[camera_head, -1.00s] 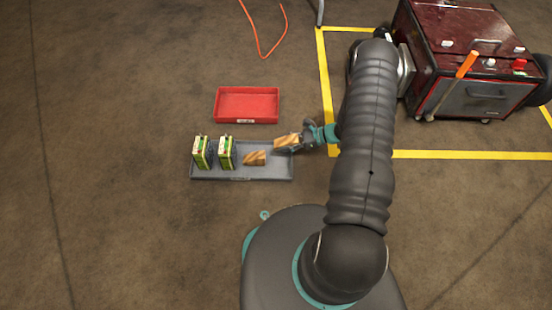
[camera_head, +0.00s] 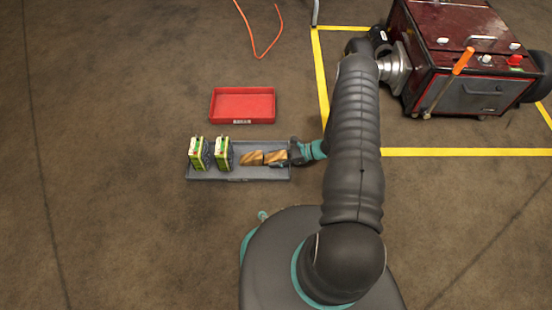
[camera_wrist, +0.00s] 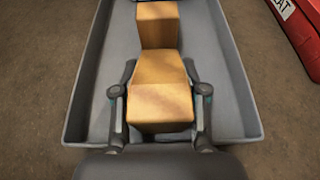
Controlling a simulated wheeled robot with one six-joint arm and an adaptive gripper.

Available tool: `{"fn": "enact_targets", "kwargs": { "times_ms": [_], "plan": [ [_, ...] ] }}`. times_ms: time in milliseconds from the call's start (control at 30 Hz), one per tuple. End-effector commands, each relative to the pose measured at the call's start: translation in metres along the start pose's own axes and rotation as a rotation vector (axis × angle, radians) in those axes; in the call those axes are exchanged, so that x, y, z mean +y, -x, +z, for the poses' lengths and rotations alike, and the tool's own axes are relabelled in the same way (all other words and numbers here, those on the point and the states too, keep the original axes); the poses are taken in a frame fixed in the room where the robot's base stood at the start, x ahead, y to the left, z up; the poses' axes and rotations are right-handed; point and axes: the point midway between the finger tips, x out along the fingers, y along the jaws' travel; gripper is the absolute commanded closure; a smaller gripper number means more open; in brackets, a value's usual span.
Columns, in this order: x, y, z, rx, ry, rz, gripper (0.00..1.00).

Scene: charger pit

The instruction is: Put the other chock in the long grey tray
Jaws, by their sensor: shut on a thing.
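The long grey tray (camera_head: 240,178) lies on the floor left of my arm. One wooden chock (camera_head: 252,158) sits in it, right of two green-and-white boxes (camera_head: 198,154) (camera_head: 222,152) standing upright. My gripper (camera_head: 288,154) is at the tray's right end, shut on the other wooden chock (camera_head: 274,157). In the wrist view the fingers (camera_wrist: 160,105) stand on both sides of the held chock (camera_wrist: 160,90), which is inside the tray walls. The first chock (camera_wrist: 156,25) is just beyond it, touching or nearly so. Whether the held chock rests on the tray floor I cannot tell.
A red tray (camera_head: 243,105) lies empty behind the grey tray, and its edge also shows in the wrist view (camera_wrist: 300,30). A dark red machine (camera_head: 455,55) stands at the back right inside yellow floor lines (camera_head: 465,152). An orange cable (camera_head: 262,50) lies at the back.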

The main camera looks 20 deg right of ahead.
Motion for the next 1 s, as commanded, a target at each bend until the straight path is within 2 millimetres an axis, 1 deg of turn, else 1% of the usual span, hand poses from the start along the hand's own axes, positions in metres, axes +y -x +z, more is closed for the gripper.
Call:
{"fn": "enact_targets", "kwargs": {
  "times_ms": [133, 167, 200, 233, 267, 533, 667, 767, 1000],
  "plan": [
    [0.0, -0.002, -0.004, 0.0, 0.0, 0.0, 0.95],
    [0.0, -0.001, -0.003, 0.0, 0.0, 0.0, 0.52],
    [0.0, -0.001, -0.003, 0.0, 0.0, 0.0, 0.42],
    [0.0, -0.001, -0.003, 0.0, 0.0, 0.0, 0.35],
    [0.0, -0.001, -0.003, 0.0, 0.0, 0.0, 0.32],
    [0.0, -0.001, -0.003, 0.0, 0.0, 0.0, 0.32],
    [0.0, 0.001, 0.003, 0.0, 0.0, 0.0, 0.32],
    [-0.001, 0.015, 0.001, 0.0, -0.001, -0.003, 0.32],
    [-0.001, 0.063, 0.001, 0.001, -0.001, -0.005, 0.32]
  ]
}}
